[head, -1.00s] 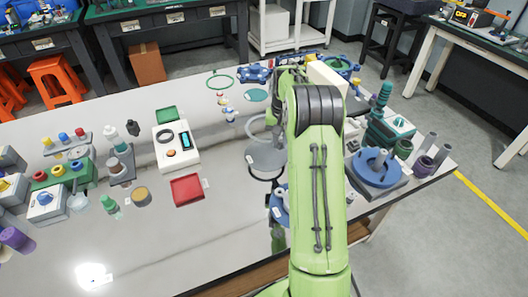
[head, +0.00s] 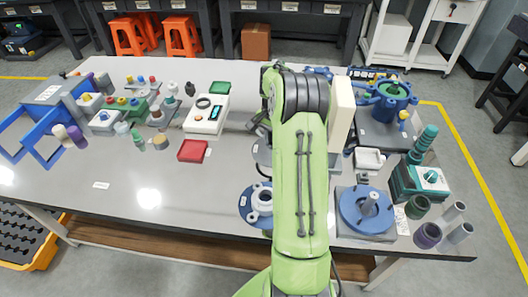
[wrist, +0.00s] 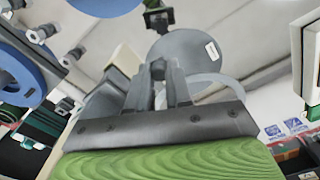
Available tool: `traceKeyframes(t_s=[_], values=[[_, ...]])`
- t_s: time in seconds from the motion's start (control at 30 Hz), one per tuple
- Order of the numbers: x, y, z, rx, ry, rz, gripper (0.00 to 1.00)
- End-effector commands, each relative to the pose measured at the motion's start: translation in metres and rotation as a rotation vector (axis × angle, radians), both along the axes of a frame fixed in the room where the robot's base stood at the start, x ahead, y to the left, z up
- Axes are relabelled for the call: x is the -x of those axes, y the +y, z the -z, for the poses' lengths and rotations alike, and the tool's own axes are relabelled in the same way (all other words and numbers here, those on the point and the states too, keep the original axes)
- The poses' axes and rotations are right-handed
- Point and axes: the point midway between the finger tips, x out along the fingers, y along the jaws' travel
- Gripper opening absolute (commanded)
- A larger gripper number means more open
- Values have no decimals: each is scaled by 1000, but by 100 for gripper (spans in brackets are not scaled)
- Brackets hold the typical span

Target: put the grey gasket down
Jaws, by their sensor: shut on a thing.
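The grey gasket, a pale thin ring (wrist: 231,81), shows in the wrist view beside and partly behind my fingers. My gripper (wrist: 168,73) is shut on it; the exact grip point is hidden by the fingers. A round grey plate with a white label (wrist: 188,48) lies beyond the fingertips in the wrist view. In the head view the same plate (head: 262,154) is mostly hidden behind my green arm. The gasket and the fingertips cannot be made out in the head view. I cannot tell how far the gasket is above the table.
A blue flanged part (head: 256,203) stands near the front edge, left of my arm. A blue disc on a grey base (head: 366,210) is at right. A red tray (head: 193,151) and a white instrument (head: 207,114) are at left.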

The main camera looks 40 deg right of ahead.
Motion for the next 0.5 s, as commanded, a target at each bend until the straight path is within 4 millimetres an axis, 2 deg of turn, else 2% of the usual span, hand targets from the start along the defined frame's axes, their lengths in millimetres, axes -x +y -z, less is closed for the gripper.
traceKeyframes(t_s=[0.13, 0.5], values=[[1, 0, 17, -2, 1, 9, 0], [1, 0, 93, -3, 3, 7, 0]])
